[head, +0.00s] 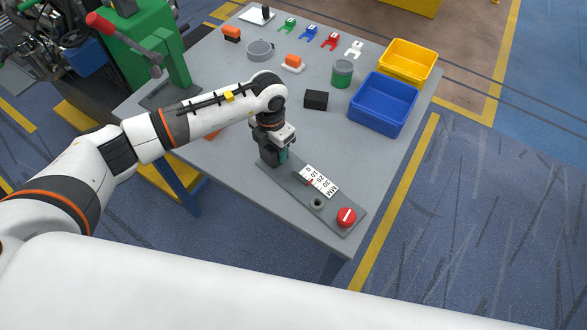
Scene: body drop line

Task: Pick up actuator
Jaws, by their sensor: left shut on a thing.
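My left gripper (274,157) reaches down over the upper left end of a grey panel on the table. It is shut on a small teal part (284,156), mostly hidden by the fingers; this may be the actuator, but I cannot tell for sure. I cannot tell whether the part touches the panel. The grey panel (333,214) carries a white scale with numbers (318,181), a dark round socket (317,203) and a red knob (346,217). My right gripper is not in view.
A black block (316,100), green can (342,74), blue bin (384,103) and yellow bin (406,61) stand to the right on the grey table (225,65). Several coloured clips lie at the back. A green press with a red-handled lever (110,28) stands at the left.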

